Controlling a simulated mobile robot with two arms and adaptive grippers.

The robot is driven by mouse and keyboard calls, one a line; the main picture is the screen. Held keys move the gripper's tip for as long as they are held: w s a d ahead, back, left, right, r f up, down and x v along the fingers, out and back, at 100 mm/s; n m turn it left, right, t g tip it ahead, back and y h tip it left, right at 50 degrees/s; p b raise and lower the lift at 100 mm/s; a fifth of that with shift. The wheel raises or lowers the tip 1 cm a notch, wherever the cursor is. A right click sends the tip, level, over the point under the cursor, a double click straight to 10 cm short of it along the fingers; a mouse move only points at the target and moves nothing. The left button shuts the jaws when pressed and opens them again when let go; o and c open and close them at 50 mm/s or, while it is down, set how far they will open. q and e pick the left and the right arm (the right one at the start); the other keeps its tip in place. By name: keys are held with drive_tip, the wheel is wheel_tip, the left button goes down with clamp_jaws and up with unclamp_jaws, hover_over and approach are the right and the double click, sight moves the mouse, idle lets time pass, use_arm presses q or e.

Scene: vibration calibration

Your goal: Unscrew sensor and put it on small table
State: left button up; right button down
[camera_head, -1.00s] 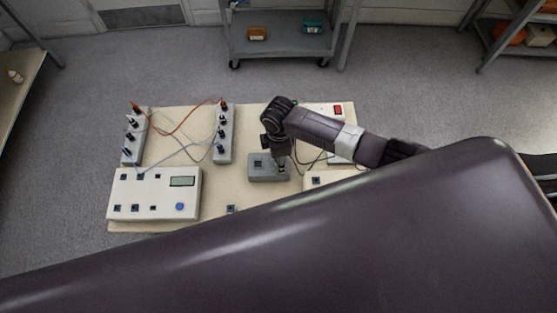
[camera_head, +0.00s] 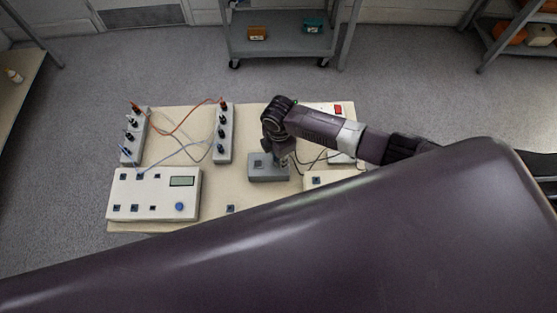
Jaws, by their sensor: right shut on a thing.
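My right gripper (camera_head: 282,161) points down at the right side of a grey block (camera_head: 262,174) on the cream table (camera_head: 185,228). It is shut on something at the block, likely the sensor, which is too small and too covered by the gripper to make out. A dark square shows on the block's top just left of the gripper. My left gripper is not in view. I cannot tell which surface is the small table.
A white box with a display (camera_head: 154,195) and two grey terminal strips (camera_head: 223,135) with orange and pale wires stand on the left. Thin dark cables run right of the block. A grey cart (camera_head: 280,45) stands behind.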

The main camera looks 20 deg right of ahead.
drive_tip(key=n, duration=0.4)
drive_tip(key=shift+b, duration=0.3)
drive_tip(key=shift+r+p, duration=0.25)
drive_tip(key=shift+p, duration=0.1)
idle(0.4)
drive_tip(key=shift+r, duration=1.75)
drive_tip(key=shift+s+a, duration=0.1)
